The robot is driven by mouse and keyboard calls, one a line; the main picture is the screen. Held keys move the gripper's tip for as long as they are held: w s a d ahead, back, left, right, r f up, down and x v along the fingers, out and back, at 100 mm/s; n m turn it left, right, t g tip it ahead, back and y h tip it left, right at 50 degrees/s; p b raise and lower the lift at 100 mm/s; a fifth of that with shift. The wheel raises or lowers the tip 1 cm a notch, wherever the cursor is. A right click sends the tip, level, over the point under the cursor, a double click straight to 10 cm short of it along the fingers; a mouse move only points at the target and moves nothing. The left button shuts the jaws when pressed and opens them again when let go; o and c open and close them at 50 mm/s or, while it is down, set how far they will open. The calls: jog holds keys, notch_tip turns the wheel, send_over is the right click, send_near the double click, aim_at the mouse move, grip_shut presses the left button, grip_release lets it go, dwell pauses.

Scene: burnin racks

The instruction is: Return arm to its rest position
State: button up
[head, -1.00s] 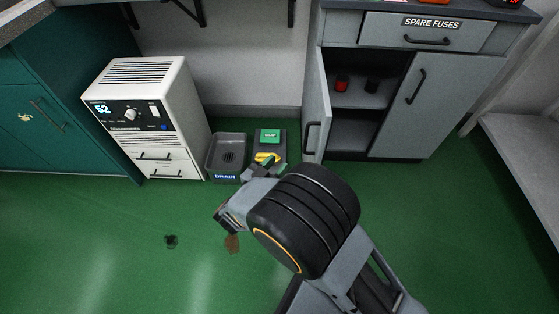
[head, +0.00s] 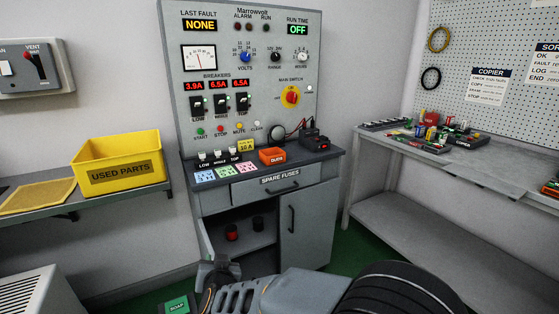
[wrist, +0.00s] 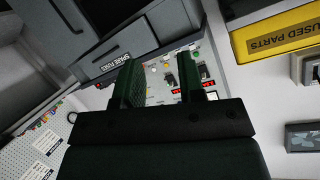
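My gripper (wrist: 160,78) shows in the wrist view with its two dark fingers apart. Nothing is held between them, and the control panel shows through the gap. In the head view my arm comes in at the bottom edge and its end (head: 218,274) lies in front of the cabinet's open lower compartment. The fingers are hard to make out there. The gripper touches nothing that I can see.
The grey cabinet (head: 306,230) has its left door open, with a red and a black item inside. A yellow used parts bin (head: 118,180) sits on the left shelf. A workbench (head: 400,150) with several items stands at right. A white unit (head: 38,292) is at lower left.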

jog(key=d+r+n+g+p, duration=0.1)
jog(key=d+r+g+p, duration=0.2)
jog(key=d+r+p, duration=0.55)
jog(key=s+d+r+g+h+p, duration=0.2)
jog(key=s+d+r, duration=0.5)
jog(key=d, duration=0.5)
jog(key=s+d+r+g+h+p, duration=0.2)
jog(key=s+d+r+g+p, duration=0.2)
jog(key=s+d+r+p, duration=0.3)
jog(key=d, duration=0.5)
jog(key=shift+s+d+m+h, duration=0.2)
jog(key=shift+s+m+h, duration=0.15)
jog(key=shift+m+h, duration=0.05)
